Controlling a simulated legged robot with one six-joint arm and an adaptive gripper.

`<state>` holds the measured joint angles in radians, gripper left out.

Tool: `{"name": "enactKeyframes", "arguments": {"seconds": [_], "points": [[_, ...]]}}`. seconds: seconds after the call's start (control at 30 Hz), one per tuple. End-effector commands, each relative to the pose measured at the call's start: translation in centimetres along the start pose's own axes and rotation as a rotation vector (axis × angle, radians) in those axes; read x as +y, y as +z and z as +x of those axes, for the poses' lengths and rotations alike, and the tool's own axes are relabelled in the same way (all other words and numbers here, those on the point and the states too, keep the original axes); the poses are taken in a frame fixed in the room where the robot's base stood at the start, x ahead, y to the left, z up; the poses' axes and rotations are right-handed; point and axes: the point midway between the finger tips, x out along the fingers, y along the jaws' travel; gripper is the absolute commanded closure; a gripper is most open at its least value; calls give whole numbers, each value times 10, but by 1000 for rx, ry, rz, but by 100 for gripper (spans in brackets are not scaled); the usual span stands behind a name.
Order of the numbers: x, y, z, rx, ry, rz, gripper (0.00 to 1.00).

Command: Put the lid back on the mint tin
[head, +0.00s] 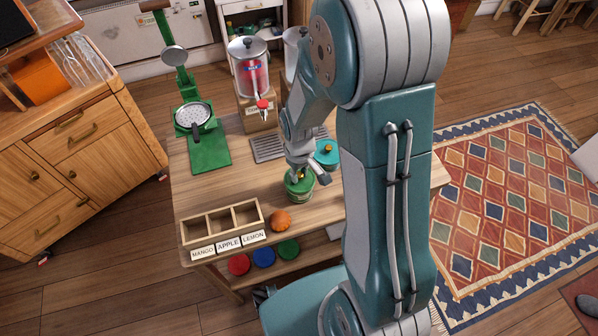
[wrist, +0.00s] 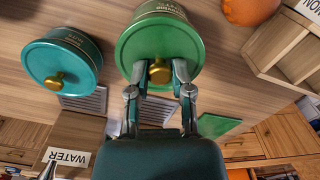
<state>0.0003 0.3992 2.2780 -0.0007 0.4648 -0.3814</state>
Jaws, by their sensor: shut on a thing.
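A green tin (head: 301,194) stands on the wooden table near its front edge; its labelled wall (wrist: 160,10) shows in the wrist view. A round green lid (wrist: 150,45) with a gold knob (wrist: 160,72) covers its top. My gripper (wrist: 160,72) is shut on this knob from above; it also shows in the head view (head: 299,176). I cannot tell whether the lid is fully seated or slightly above the rim. A teal tin (wrist: 92,45) with its own gold-knobbed lid (wrist: 58,70) stands beside it. The tin labels are too small to read surely.
An orange fruit (head: 281,220) lies close by the green tin. A wooden box (head: 184,232) with labelled compartments stands front left. A green press (head: 209,152) and a drink dispenser (head: 251,72) stand behind. A metal grate (head: 266,150) lies behind the tins.

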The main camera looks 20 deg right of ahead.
Motion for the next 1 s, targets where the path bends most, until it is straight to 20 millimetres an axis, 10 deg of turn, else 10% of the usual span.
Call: {"name": "enactKeyframes", "arguments": {"seconds": [0.3,0.33,0.4,0.7,0.83,1.0], "points": [[0,0,0,0,0,0,100],[0,0,0,0,0,0,67],[0,0,0,0,0,0,36],[0,0,0,0,0,0,31],[0,0,0,0,0,0,0],[0,0,0,0,0,0,0]]}}
